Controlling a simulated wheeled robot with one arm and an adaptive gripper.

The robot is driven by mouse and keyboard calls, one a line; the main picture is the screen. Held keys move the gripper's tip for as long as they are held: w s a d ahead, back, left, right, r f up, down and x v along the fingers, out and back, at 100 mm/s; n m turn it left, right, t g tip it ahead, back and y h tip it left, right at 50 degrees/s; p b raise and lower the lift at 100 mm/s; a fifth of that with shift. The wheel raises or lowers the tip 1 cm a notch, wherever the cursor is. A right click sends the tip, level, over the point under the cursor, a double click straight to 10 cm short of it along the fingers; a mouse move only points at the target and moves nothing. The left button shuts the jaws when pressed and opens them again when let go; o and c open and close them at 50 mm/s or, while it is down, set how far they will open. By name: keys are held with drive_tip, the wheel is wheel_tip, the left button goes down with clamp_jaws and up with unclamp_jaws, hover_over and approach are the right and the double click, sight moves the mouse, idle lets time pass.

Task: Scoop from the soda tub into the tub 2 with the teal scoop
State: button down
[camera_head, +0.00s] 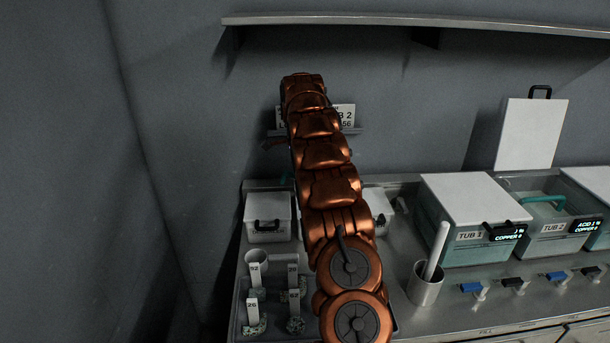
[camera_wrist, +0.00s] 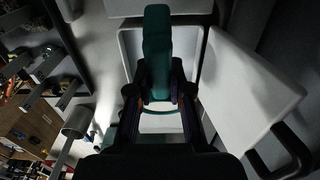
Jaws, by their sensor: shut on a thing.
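In the wrist view my gripper (camera_wrist: 158,98) is shut on the teal scoop (camera_wrist: 157,45). The fingers clasp its sides, and its lower part is hidden between them. An open white tub (camera_wrist: 130,45) lies beyond the scoop; I cannot tell whether it is the soda tub or how deep the scoop is. In the head view my arm hides the gripper. Tub 2 (camera_head: 549,243) stands open at the right, with a teal bar at its top. Two small white tubs, left (camera_head: 267,226) and right (camera_head: 377,208), flank my arm; neither label is readable.
A white lid (camera_head: 530,135) leans on the wall behind tub 2. Tub 1 (camera_head: 465,215) is closed. A metal cup with a white stick (camera_head: 426,288) stands in front of it. Tagged samples (camera_head: 255,318) fill the tray at left. A shelf (camera_head: 420,19) runs above.

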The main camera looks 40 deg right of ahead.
drive_tip(key=shift+w+a+r+g+h+p, duration=0.3)
drive_tip(key=shift+w+a+r+h+p, duration=0.1)
drive_tip(key=shift+a, duration=0.1)
drive_tip(key=shift+w+a+r+g+h+p, duration=0.25)
drive_tip(key=shift+w+a+g+h+p, duration=0.05)
drive_tip(key=shift+w+a+p, duration=0.15)
idle(0.5)
